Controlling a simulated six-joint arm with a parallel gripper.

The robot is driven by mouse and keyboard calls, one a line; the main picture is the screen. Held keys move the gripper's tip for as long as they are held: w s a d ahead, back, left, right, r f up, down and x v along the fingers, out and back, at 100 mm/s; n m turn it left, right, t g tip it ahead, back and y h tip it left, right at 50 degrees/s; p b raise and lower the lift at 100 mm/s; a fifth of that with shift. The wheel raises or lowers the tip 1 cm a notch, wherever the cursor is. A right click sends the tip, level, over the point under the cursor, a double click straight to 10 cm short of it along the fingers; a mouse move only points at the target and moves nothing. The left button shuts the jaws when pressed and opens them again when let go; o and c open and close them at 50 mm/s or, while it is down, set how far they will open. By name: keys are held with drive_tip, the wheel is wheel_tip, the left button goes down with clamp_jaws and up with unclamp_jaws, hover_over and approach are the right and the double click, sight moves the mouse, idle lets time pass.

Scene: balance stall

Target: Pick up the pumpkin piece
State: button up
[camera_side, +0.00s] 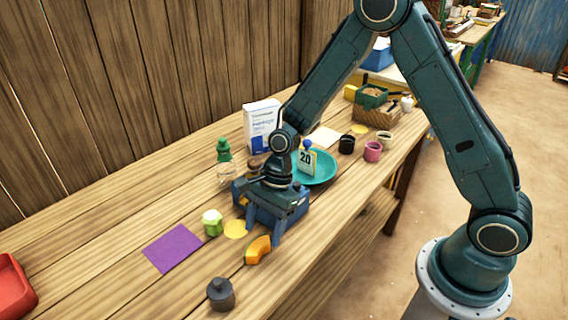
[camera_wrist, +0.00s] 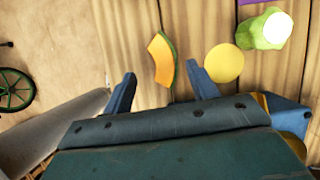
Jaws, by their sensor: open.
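The pumpkin piece (camera_side: 257,250) is an orange wedge with a green rind, lying on the wooden table near its front edge. In the wrist view the pumpkin piece (camera_wrist: 161,59) lies just beyond and between the two fingertips. My gripper (camera_side: 262,230) is open and empty, pointing down above the table beside the piece. In the wrist view my gripper (camera_wrist: 163,84) shows both blue fingers spread apart. The piece appears untouched by either finger.
A yellow disc (camera_side: 235,229) and a pale green object (camera_side: 212,222) lie close by. A purple square (camera_side: 173,248) and a dark grey weight (camera_side: 221,293) are on the table. A teal plate (camera_side: 322,168) with a "20" card stands behind my gripper. A red tray (camera_side: 14,285) is at far left.

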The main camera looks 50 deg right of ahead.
sight(258, 245)
drive_tip(key=shift+x, duration=2.6)
drive_tip(key=shift+w, duration=0.15)
drive_tip(key=c, duration=1.1)
drive_tip(key=shift+o, duration=0.2)
drive_tip(key=shift+r, duration=0.15)
wheel_tip(258, 245, up, 20)
